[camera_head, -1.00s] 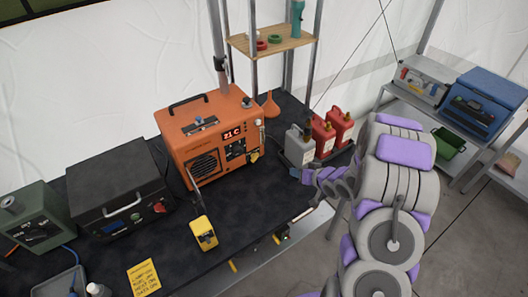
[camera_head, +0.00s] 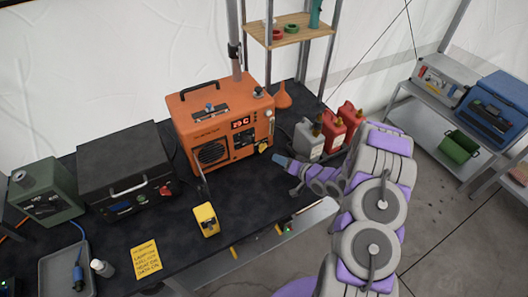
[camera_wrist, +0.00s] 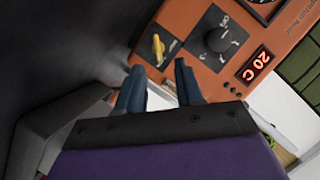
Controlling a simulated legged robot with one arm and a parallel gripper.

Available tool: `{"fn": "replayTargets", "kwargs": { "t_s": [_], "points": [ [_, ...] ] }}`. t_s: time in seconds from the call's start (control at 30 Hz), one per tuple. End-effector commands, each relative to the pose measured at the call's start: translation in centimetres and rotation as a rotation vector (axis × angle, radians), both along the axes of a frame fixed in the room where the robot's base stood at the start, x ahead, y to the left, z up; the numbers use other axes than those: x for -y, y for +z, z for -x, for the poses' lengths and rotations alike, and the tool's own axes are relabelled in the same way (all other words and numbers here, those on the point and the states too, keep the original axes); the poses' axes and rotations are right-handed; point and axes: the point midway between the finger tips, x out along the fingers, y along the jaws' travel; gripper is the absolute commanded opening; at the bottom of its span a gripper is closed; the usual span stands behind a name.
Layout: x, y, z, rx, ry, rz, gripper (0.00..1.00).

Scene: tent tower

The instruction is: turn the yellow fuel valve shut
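The orange heater (camera_head: 190,118) stands on the dark bench. Its yellow fuel valve (camera_head: 263,147) is on the lower right of the front panel. In the wrist view the yellow valve (camera_wrist: 158,48) sits on a dark square plate, just beyond my fingertips. My gripper (camera_wrist: 158,76) has its two blue fingers apart with nothing between them. The valve lies roughly in line with the gap and does not appear to be touched. In the head view my gripper (camera_head: 280,162) is low in front of the heater's right side.
A grey canister (camera_head: 308,140) and red canisters (camera_head: 333,132) stand close behind and right of my gripper. A yellow handheld device (camera_head: 206,219) lies in front of the heater. A black knob (camera_wrist: 217,40) and a display reading 20 C (camera_wrist: 256,65) are beside the valve.

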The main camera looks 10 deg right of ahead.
Motion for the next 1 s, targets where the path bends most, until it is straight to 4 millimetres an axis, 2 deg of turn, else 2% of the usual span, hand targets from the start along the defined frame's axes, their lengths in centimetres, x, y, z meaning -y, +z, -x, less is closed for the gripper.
{"fn": "replayTargets", "kwargs": {
  "t_s": [0.3, 0.5, 0.7, 1.0],
  "points": [
    [-3.2, -1.8, -4.7, 0.002, 0.002, 0.000, 0.36],
    [-5.0, -2.5, -7.0, 0.000, 0.000, 0.005, 0.36],
    [-5.5, -2.8, -8.1, 0.000, -0.003, 0.002, 0.36],
    [-5.2, -2.8, -8.2, 0.000, -0.003, -0.002, 0.35]
  ]
}}
